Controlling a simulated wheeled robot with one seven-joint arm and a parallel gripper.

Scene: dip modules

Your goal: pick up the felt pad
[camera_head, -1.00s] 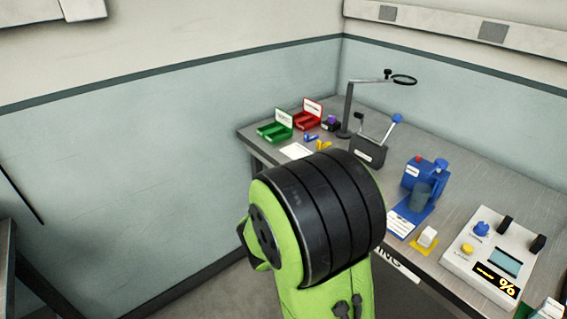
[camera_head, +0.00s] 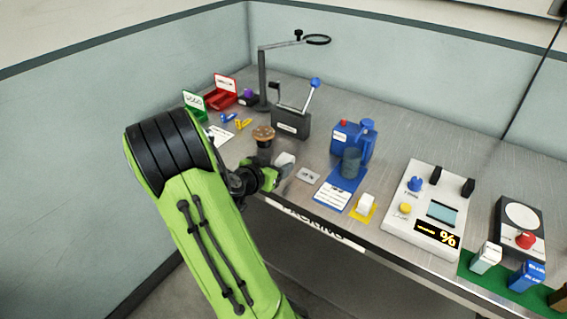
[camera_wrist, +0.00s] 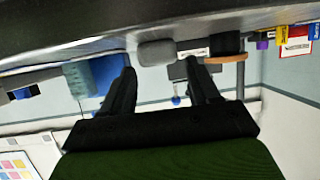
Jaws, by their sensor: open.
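A small light grey block with rounded edges, which looks like the felt pad (camera_head: 285,159), sits near the front edge of the bench just beyond my gripper (camera_head: 276,176). In the wrist view, which is upside down, the grey pad (camera_wrist: 157,52) shows in line with the gap between my fingertips (camera_wrist: 160,70). My gripper is open, with nothing held. It is low at the bench's front edge, and part of it is hidden by my own wrist in the head view. I cannot tell the exact distance from fingertips to pad.
A dark cup with a brown top (camera_head: 263,134) stands close to the pad's left. A small grey labelled plate (camera_head: 308,175) lies to its right. Behind are a black lever box (camera_head: 290,124) and a blue device (camera_head: 350,140).

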